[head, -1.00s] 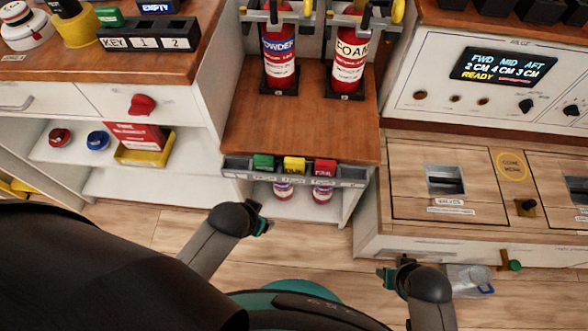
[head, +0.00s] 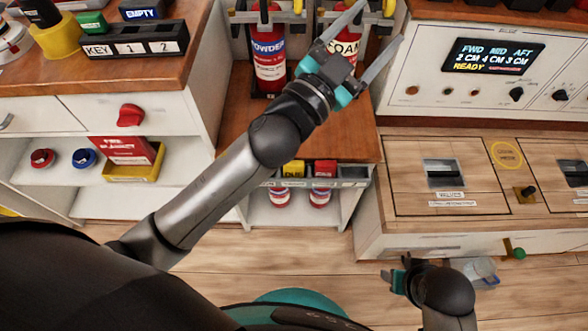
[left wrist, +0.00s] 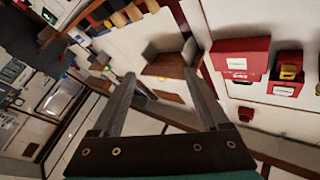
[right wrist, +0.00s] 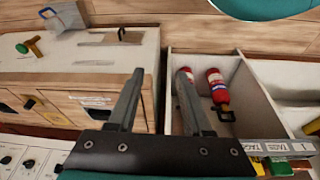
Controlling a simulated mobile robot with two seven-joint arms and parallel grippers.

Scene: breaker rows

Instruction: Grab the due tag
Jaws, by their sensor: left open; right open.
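The yellow tag (head: 293,169), which looks like the due tag though its lettering is too small to read, sits in the tag rack (head: 350,177) on the front edge of the middle wooden shelf. The red tag (head: 325,168) is just right of it. My left forearm hides the green tag in the head view. The yellow tag also shows in the right wrist view (right wrist: 257,165), beside the green tag (right wrist: 280,167). My left gripper (head: 380,22) is open and empty, raised before the extinguishers, past the rack. My right gripper (head: 393,270) is open and empty, low, right of the rack.
Powder (head: 268,50) and foam (head: 341,45) extinguishers stand on the middle shelf. Small extinguishers (head: 320,197) sit below the rack. A wooden cabinet with slots (head: 445,190) lies to the right, a key rack (head: 135,42) to the left. Wall-mounted red boxes (left wrist: 240,62) show in the left wrist view.

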